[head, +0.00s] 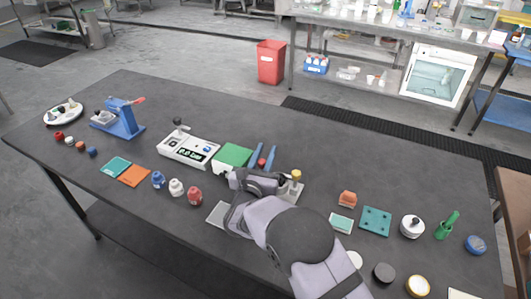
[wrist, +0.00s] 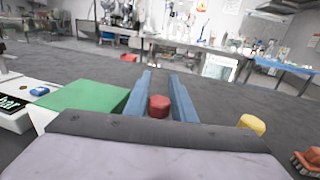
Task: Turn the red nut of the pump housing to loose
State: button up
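A small red nut-like piece (wrist: 159,106) shows between the two blue fingers of my gripper (wrist: 160,88) in the wrist view. The fingers are apart, one on each side of it, with a narrow gap visible; I cannot tell whether either touches it. In the head view the red piece (head: 262,163) also shows between the blue fingers (head: 263,153), just beyond my wrist. Whatever carries the red piece is mostly hidden behind my wrist, so I cannot make out the pump housing or which way the nut is turned.
A green-topped block (head: 232,156) stands close left of my fingers, beside a white device with a display (head: 188,149). A yellow knob (head: 296,174) on a post stands close to the right. Bottles, a blue stand (head: 122,122) and several small parts lie farther out. The table beyond my fingers is clear.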

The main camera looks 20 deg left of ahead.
grip_shut()
jog(key=shift+h, duration=0.3)
jog(key=m+h+b, duration=0.2)
jog(key=shift+d+f+t+h+b, duration=0.1)
jog(key=shift+d+t+h+b, duration=0.2)
jog(key=shift+h+b, duration=0.1)
jog(key=shift+d+r+m+h+b, duration=0.1)
jog(key=shift+d+m+h+b, duration=0.1)
jog(key=shift+m+h+b, duration=0.55)
jog(key=shift+d+r+m+h+b, duration=0.15)
jog(key=shift+m+h, duration=0.4)
jog(key=shift+h, duration=0.6)
jog(key=shift+d, duration=0.1)
jog(key=o, duration=0.6)
grip_release()
jog(key=shift+c, duration=0.2)
jog(key=shift+f, duration=0.1)
